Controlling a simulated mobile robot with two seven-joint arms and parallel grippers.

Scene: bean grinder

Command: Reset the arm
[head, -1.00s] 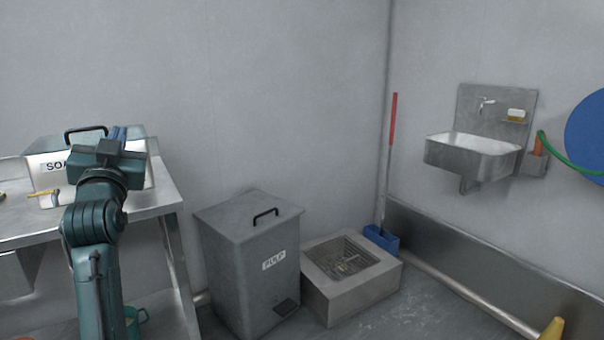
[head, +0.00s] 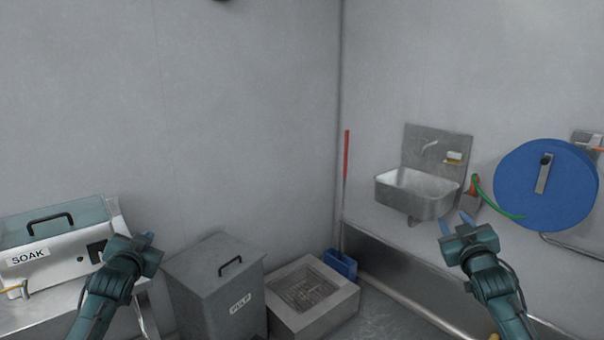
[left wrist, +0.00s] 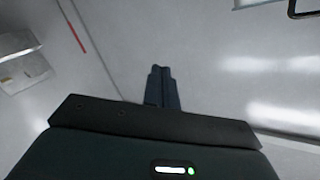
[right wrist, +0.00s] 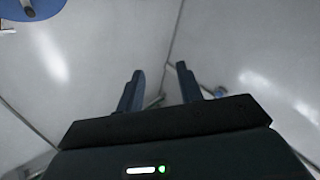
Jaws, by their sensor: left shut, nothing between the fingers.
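My left gripper (head: 147,238) is in the lower left of the head view, in front of the right end of the soak machine. Its fingers lie together and hold nothing in the left wrist view (left wrist: 161,88). My right gripper (head: 466,220) is raised at the lower right of the head view, in front of the wall below the sink. Its two fingers stand apart with nothing between them in the right wrist view (right wrist: 159,86).
The soak machine (head: 62,260) stands on a metal table at left. A grey pulp bin (head: 212,275) and a square floor drain box (head: 312,318) stand by the wall. A sink (head: 415,195) and blue hose reel (head: 540,190) hang at right. Space above the floor between my arms is open.

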